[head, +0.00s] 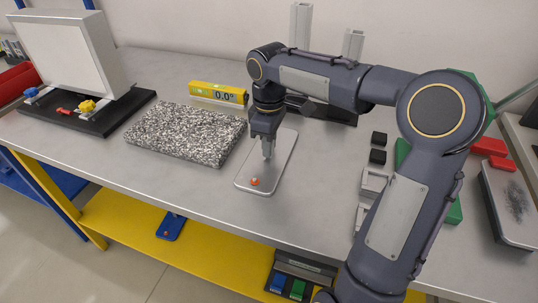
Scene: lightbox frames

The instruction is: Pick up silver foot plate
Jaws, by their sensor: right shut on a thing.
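The silver foot plate (252,172) is a flat, rounded, light grey plate in the middle of the bench in the head view. A small orange-red spot or knob (255,181) shows near its front end. My right gripper (268,155) points down over the middle of the plate and is shut on it. The fingertips are small here and hide the exact place of contact. The plate looks flat and at or very near the bench top; I cannot tell whether there is a gap beneath. My left gripper is not in view.
A speckled granite slab (187,132) lies close left of the plate. A yellow digital level (218,93) stands behind it. A white-panelled box on a black base (112,112) is far left. Small black blocks (378,147) and green and red parts lie right. Bare bench (190,184) shows in front.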

